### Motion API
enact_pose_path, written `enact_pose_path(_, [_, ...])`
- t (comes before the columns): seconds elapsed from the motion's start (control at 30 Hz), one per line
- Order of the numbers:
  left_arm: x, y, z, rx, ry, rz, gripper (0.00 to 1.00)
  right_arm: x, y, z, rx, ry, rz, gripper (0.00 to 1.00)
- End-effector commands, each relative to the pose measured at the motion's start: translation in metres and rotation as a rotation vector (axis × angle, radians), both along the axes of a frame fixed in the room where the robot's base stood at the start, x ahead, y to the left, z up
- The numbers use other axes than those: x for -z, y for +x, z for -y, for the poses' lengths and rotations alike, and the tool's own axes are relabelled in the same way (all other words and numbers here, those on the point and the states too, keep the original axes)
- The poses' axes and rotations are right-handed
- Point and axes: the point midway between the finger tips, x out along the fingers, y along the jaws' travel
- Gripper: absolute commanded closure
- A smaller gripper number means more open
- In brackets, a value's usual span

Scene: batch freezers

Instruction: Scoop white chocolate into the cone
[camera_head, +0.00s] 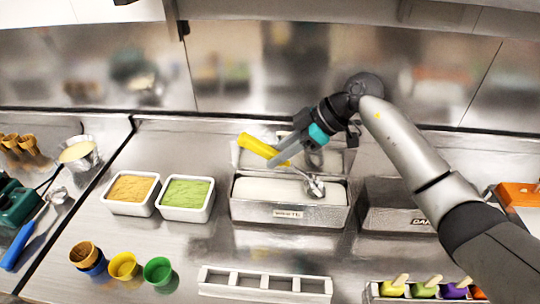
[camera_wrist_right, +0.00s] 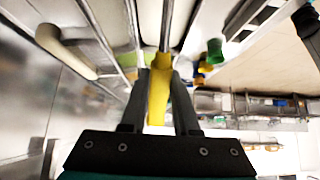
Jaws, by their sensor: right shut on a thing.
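My right gripper (camera_head: 284,152) is shut on the yellow handle of a scoop (camera_head: 256,145). The scoop's metal bowl (camera_head: 315,188) is over the right part of the white chocolate (camera_head: 270,190) in a labelled metal tub (camera_head: 290,214); I cannot tell how deep it sits. In the right wrist view the yellow handle (camera_wrist_right: 160,88) lies between the two fingers (camera_wrist_right: 160,105). A brown cone (camera_head: 83,251) stands in a blue cup (camera_head: 95,268) at the lower left. My left gripper is not in view.
Tubs of tan (camera_head: 131,188) and green (camera_head: 187,192) ice cream stand left of the metal tub. A yellow cup (camera_head: 123,266) and a green cup (camera_head: 158,271) are beside the cone. An empty white rack (camera_head: 265,284) lies in front. A closed metal tub (camera_head: 392,208) stands to the right.

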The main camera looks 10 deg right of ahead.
Motion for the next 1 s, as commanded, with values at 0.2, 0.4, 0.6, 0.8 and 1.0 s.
enact_pose_path(0.2, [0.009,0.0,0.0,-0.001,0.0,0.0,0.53,0.001,-0.003,0.016,0.001,0.001,0.001,1.0])
enact_pose_path(0.4, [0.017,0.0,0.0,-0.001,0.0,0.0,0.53,0.001,-0.006,0.029,0.0,0.0,0.001,1.0])
enact_pose_path(0.6, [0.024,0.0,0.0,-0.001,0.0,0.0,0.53,0.002,-0.009,0.043,0.001,0.0,0.001,1.0])
enact_pose_path(0.8, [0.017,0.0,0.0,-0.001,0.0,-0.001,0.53,0.0,-0.01,0.047,-0.002,-0.027,-0.008,1.0])
enact_pose_path(1.0, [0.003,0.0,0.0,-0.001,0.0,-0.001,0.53,0.005,-0.009,0.042,-0.001,-0.092,-0.019,1.0])
